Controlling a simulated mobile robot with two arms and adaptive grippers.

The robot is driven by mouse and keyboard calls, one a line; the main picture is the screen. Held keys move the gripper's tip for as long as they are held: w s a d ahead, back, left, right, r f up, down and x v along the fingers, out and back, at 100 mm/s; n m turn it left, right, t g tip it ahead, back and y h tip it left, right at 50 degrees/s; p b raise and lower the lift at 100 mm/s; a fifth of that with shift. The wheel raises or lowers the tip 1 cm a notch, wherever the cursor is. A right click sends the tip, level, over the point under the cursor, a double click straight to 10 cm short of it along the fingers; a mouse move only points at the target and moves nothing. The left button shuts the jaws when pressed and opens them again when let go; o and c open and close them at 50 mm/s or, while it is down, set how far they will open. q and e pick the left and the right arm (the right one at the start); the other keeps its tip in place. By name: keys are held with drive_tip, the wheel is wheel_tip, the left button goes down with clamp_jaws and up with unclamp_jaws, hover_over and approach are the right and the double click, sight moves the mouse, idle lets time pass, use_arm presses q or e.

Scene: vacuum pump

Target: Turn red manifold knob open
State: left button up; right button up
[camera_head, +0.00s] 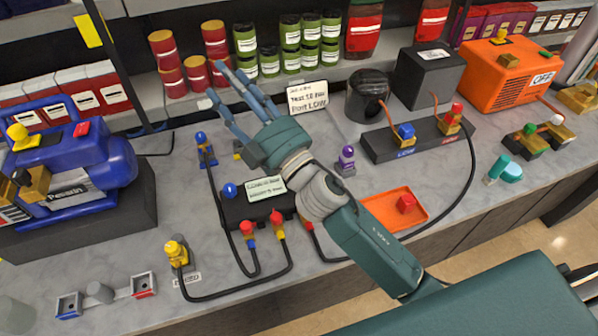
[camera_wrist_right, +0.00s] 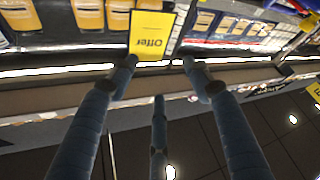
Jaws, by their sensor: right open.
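A red knob (camera_head: 457,108) sits on a brass fitting at the right end of the dark manifold block (camera_head: 425,142). A blue knob (camera_head: 405,130) is on the same block, to its left. My right gripper (camera_head: 222,82) is open and empty in the head view, raised over the back of the counter. Its blue-grey fingers point up and left, far left of the red knob. In the right wrist view the spread fingers (camera_wrist_right: 157,80) face a shelf with a yellow offer card (camera_wrist_right: 151,36); the knob is not in that view. My left gripper is not in view.
A black hose runs from the manifold's right end to the front. A dark canister (camera_head: 368,97) and an orange machine (camera_head: 503,72) stand behind it. An orange tray (camera_head: 385,200) holds a red piece. A purple-topped fitting (camera_head: 347,158) stands beside my arm. Shelves line the back.

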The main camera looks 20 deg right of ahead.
drive_tip(key=s+a+r+n+g+y, duration=0.1)
drive_tip(key=s+a+n+g+y, duration=0.1)
drive_tip(key=a+n+g+y, duration=0.45)
drive_tip(key=s+a+n+g+y, duration=0.3)
drive_tip(key=a+n+g+y, duration=0.15)
drive_tip(key=a+n, duration=0.4)
wheel_tip(320, 180, down, 11)
drive_tip(key=s+a+n+g+h, duration=0.1)
drive_tip(key=s+n+g+h, duration=0.1)
drive_tip(key=n+g+h, duration=0.5)
drive_tip(key=w+d+f+g+h, duration=0.2)
drive_tip(key=w+d+f+h, duration=0.2)
drive_tip(key=d+f+h, duration=0.6)
drive_tip(key=w+d+m+h, duration=0.2)
drive_tip(key=d+h, duration=0.1)
drive_tip(key=d, duration=1.6)
wheel_tip(320, 180, down, 9)
drive_tip(key=p, duration=0.3)
drive_tip(key=shift+r+p, duration=0.15)
drive_tip(key=shift+p, duration=0.2)
drive_tip(key=shift+f, duration=0.45)
